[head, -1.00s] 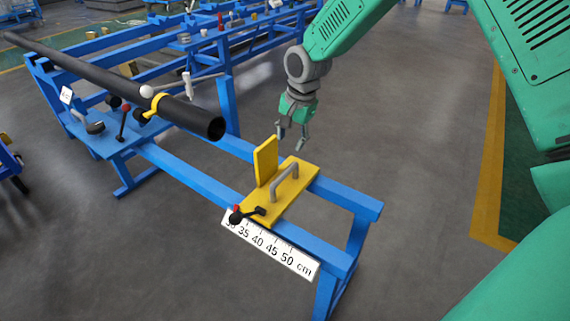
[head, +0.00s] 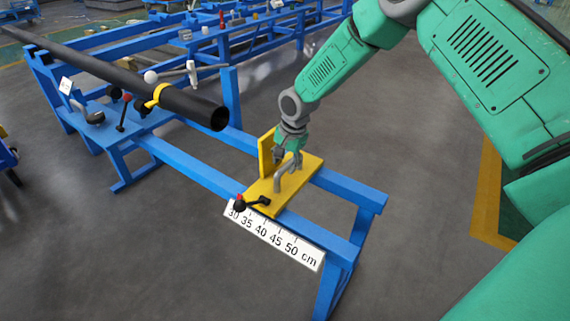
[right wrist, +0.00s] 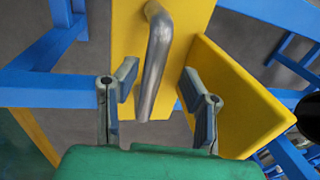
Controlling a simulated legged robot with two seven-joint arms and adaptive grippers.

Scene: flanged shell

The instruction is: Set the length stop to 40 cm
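The yellow length stop (head: 302,178) sits across the blue rails, with an upright yellow plate and a grey bar handle (head: 282,178). The right wrist view shows the same handle (right wrist: 156,62) and upright plate (right wrist: 235,100). A black clamp lever (head: 255,203) with a red part lies at the stop's near edge. The white scale (head: 275,236) below reads 30 to 50 cm; the stop is near its low end, exact reading unclear. My right gripper (right wrist: 160,92) is open, its fingers on either side of the handle, contact not clear. My left gripper is out of view.
A long black pipe (head: 185,103) lies to the left, its open end facing the stop, under a yellow clamp (head: 157,96). The blue rails (head: 190,167) between pipe and stop are clear. More blue racks stand behind.

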